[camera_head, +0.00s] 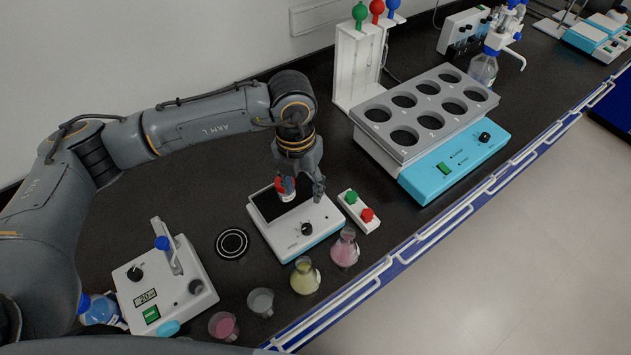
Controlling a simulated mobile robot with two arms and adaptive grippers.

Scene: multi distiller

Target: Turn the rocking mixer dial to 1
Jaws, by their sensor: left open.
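A small white box with a black flat top, which looks like the rocking mixer (322,221), stands at the middle of the bench. Its black dial (307,229) is on the front face; the dial's setting is too small to read. My left gripper (301,187) comes down from above, open, over the black top and behind the dial, apart from it. A small red and white object (287,188) is at its left finger, on or just above the black top; I cannot tell whether they touch. My right gripper is not in view.
A pink flask (345,248) and a yellow flask (304,277) stand close in front of the mixer. A box with green and red knobs (358,212) is to its right. Beyond is a blue-fronted bath (455,160). A white device (163,283) stands left.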

